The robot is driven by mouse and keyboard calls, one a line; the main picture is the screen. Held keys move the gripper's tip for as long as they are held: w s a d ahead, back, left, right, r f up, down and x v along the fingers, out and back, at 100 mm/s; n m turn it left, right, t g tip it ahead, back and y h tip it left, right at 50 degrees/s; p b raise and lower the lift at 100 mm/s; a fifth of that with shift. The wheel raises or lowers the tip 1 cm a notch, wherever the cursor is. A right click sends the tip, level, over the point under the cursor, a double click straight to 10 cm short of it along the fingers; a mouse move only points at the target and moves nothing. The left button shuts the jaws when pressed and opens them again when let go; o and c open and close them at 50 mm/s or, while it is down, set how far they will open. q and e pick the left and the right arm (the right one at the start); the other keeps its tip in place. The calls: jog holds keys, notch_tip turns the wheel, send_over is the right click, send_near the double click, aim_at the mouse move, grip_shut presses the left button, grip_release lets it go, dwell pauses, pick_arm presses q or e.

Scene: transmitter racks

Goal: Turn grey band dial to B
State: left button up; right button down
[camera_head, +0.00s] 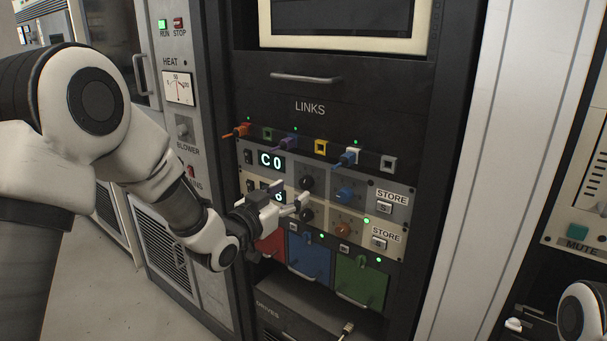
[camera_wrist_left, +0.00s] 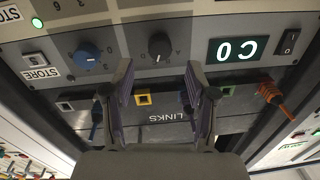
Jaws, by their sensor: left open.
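The grey panel (camera_head: 335,172) has a green-lit display (camera_head: 271,160) reading C0. Its black band dial (camera_head: 306,183) is right of the display, and a blue dial (camera_head: 345,194) is further right. My left gripper (camera_head: 292,196) is open in front of the panels, just below the grey dial. In the wrist view its two fingers (camera_wrist_left: 160,75) straddle the dial's line, apart from it and empty. My right gripper is not in view.
A beige panel (camera_head: 348,242) with its own dials lies directly below, partly hidden by my gripper. Plugs and cables, including an orange one (camera_head: 238,131), stick out of the LINKS row above. Red, blue and green (camera_head: 360,282) units sit underneath.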

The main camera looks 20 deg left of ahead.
aim_at(303, 184)
pick_arm(q)
jog(key=x, duration=0.5)
jog(key=shift+s, duration=0.1)
grip_shut()
jog(key=shift+r+n+p, duration=0.1)
jog(key=shift+n+p, duration=0.2)
jog(key=shift+p, duration=0.05)
jog(key=n+p, duration=0.2)
jog(key=n, duration=0.1)
jog(key=shift+r, duration=0.15)
jog(key=shift+n+p, duration=1.1)
jog(key=shift+n, duration=0.9)
grip_release()
